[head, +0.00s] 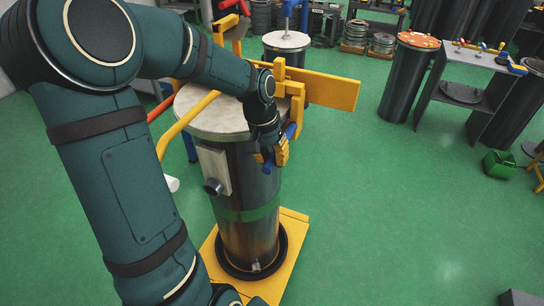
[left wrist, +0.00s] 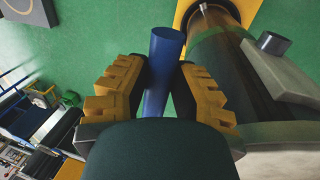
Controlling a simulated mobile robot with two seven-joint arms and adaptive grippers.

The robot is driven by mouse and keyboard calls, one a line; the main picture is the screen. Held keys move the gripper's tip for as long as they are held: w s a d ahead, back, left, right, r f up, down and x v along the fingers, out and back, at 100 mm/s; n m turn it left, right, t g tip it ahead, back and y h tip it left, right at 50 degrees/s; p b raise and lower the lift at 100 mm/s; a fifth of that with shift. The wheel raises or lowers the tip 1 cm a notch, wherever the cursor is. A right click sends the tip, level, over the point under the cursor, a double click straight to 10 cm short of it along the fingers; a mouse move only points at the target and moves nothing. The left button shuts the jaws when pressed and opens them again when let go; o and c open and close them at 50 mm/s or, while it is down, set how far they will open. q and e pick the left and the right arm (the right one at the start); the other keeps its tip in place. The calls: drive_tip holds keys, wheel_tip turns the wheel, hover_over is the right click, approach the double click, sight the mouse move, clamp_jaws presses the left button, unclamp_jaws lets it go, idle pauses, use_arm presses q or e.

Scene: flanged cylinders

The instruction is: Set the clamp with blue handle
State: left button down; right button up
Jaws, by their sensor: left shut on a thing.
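The clamp (head: 291,88) is yellow and sits at the right rim of the pale round lid (head: 206,112) on the dark flanged cylinder (head: 250,225). Its blue handle (head: 291,131) points down along the cylinder's side. My left gripper (head: 275,157) is at that handle, beside the cylinder wall. In the left wrist view the blue handle (left wrist: 166,62) lies between the two yellow fingers of my left gripper (left wrist: 160,85), which is shut on it. The gripper and wrist hide part of the handle and clamp. My right gripper is not in view.
The cylinder stands on a yellow base (head: 292,240). A yellow beam (head: 335,90) stretches right behind the clamp, and a yellow curved bar (head: 180,125) is left of the lid. A grey shelf (head: 468,90) holds more clamps.

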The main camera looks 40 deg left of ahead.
use_arm(q)
drive_tip(key=shift+d+h, duration=0.25)
drive_tip(key=shift+h, duration=0.05)
drive_tip(key=shift+w+d+r+h+p, duration=0.1)
drive_tip(key=shift+d+r+h+p, duration=0.2)
drive_tip(key=shift+p, duration=0.1)
drive_tip(key=shift+w+d+r+t+h, duration=0.25)
drive_tip(key=shift+d+r+h, duration=0.3)
drive_tip(key=shift+r+h, duration=0.2)
drive_tip(key=shift+w+d+r+t+h, duration=0.15)
drive_tip(key=shift+d+r+t+h, duration=0.15)
drive_tip(key=shift+d+r+h, duration=0.4)
drive_tip(key=shift+w+d+r+t+h, duration=0.25)
drive_tip(key=shift+d+r+h, duration=0.2)
drive_tip(key=shift+r+h, duration=0.35)
drive_tip(key=c, duration=0.8)
unclamp_jaws()
drive_tip(key=shift+o, duration=0.2)
drive_tip(key=shift+a+r, duration=0.1)
drive_tip(key=shift+a, duration=0.05)
